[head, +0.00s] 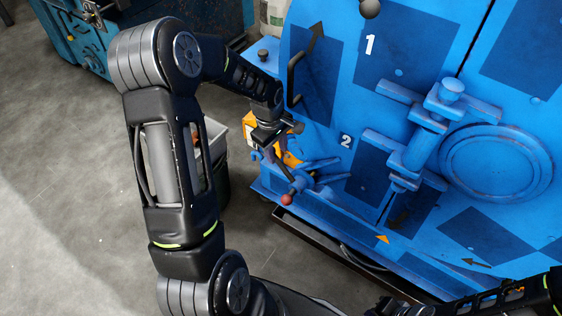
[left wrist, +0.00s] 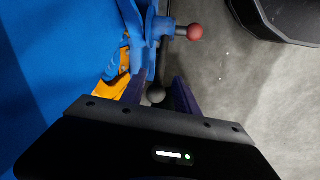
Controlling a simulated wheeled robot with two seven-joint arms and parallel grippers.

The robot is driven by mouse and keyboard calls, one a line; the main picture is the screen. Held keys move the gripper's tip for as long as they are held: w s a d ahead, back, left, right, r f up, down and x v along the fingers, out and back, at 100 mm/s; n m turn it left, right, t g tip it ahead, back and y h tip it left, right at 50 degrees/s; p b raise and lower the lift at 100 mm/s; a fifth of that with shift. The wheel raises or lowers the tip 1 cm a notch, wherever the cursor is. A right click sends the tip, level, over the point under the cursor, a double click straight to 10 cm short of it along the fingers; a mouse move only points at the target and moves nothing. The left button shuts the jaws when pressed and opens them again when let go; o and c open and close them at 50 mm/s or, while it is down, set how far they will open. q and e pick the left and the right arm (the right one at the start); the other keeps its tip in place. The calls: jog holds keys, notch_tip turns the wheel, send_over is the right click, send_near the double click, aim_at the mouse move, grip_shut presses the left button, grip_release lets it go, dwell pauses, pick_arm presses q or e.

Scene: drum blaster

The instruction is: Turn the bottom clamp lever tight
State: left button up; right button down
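My left gripper (head: 280,165) points down beside the lower left edge of the blue machine door (head: 480,225). In the left wrist view its two fingers (left wrist: 160,84) are apart. A dark ball knob (left wrist: 156,94) on a thin rod shows between them; I cannot tell whether they touch it. A lever with a red ball end (head: 287,199) juts out just below the gripper, and the red ball also shows beyond the fingers in the left wrist view (left wrist: 195,31). The clamp around these levers is partly hidden by the gripper. My right gripper (head: 390,307) is cut by the bottom edge.
An orange part (head: 291,160) lies close behind the left fingers. A black handle (head: 293,80) stands out from the door above. A grey bin (head: 214,150) stands behind my left arm. Blue hinge bars (head: 420,135) project to the right. The floor at left is clear.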

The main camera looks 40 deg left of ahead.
aim_at(279, 160)
pick_arm(q)
jog(key=f, duration=0.4)
jog(key=w+f+b, duration=0.1)
jog(key=f, duration=0.1)
jog(key=shift+f, duration=0.4)
jog(key=shift+d, duration=0.1)
jog(key=shift+c, duration=0.4)
grip_shut()
dwell(0.5)
